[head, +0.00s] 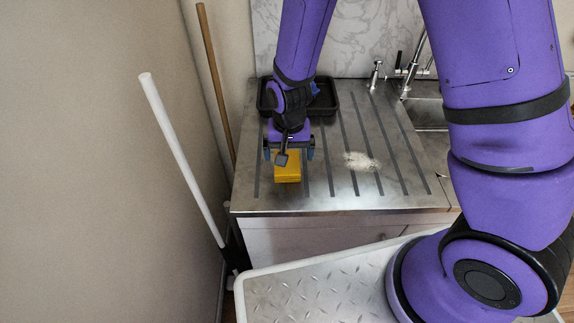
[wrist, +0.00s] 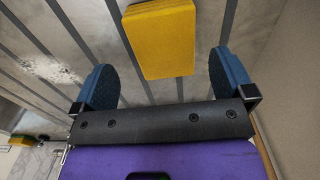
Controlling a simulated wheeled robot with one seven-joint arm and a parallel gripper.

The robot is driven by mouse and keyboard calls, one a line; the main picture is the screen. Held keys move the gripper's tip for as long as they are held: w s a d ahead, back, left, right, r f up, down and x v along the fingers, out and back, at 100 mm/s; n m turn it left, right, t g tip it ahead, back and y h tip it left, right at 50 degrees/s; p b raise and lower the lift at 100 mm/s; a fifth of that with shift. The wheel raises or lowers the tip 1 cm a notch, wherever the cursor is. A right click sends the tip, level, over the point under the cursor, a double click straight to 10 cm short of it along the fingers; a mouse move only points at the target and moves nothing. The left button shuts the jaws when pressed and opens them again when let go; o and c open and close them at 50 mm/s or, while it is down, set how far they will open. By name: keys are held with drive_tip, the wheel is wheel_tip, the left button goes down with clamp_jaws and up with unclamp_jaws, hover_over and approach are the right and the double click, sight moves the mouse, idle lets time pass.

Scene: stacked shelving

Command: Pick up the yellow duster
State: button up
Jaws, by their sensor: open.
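The yellow duster (head: 287,169) is a block-shaped piece lying on the ribbed metal drainboard, near its front left. In the wrist view the duster (wrist: 160,40) sits at the top centre, beyond and between my two blue fingers. My gripper (head: 290,153) points down just above and behind the duster in the head view. In the wrist view my gripper (wrist: 160,82) is open with nothing between its fingers. The duster's back part is partly hidden by my gripper in the head view.
A black tray (head: 330,98) stands behind my gripper, with something blue in it. A whitish patch (head: 361,161) lies on the drainboard (head: 400,197) to the right. A tap (head: 415,65) and sink are at the back right. A white pole (head: 185,160) and brown pole (head: 214,75) lean at the left.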

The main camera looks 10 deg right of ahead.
sight(287, 166)
drive_tip(key=shift+w+a+f, duration=0.1)
drive_tip(key=shift+w+f, duration=0.05)
drive_tip(key=shift+f, duration=1.25)
drive_tip(key=shift+w+a+f, duration=0.1)
drive_tip(key=shift+w+f, duration=0.05)
drive_tip(key=shift+f, duration=1.2)
drive_tip(key=c, duration=0.9)
